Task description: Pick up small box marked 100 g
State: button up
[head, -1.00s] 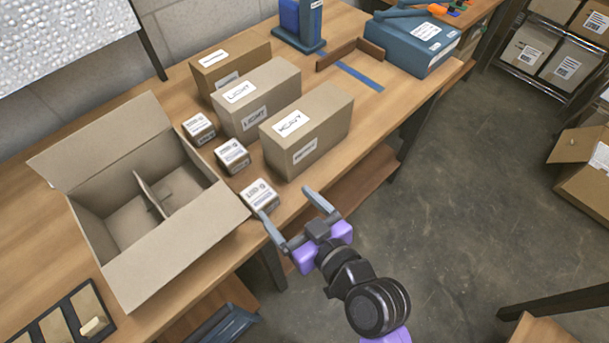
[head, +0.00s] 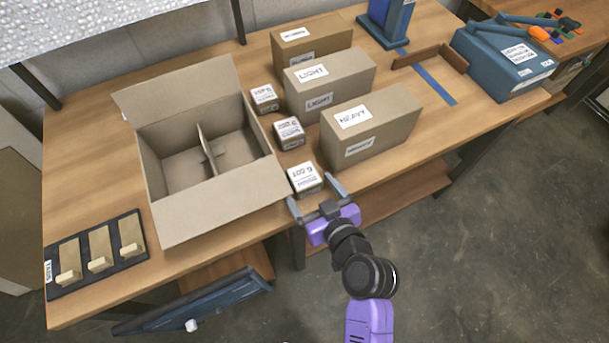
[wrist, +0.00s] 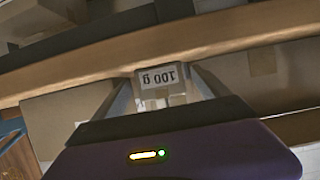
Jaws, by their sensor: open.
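The small box marked 100 g (head: 305,179) stands near the front edge of the wooden table, the nearest of the small boxes. In the wrist view its 100 g label (wrist: 160,76) shows upside down, between the finger ends. My gripper (head: 313,190) is open and empty at the table's front edge, with its fingers pointing at this box, one towards each side. I cannot tell whether the fingertips reach past its near face. The lower part of the box is partly hidden in the wrist view.
Two more small boxes (head: 289,133) (head: 264,98) stand behind it. A large open carton (head: 215,205) with a divider is close on the left. A box marked HEAVY (head: 385,130) is close on the right, with a LIGHT box (head: 340,80) behind it. Floor is clear at right.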

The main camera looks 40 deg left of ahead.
jog(key=shift+w+a+f, duration=0.1)
jog(key=shift+a+f, duration=0.05)
jog(key=shift+a, duration=0.15)
jog(key=c, duration=1.5)
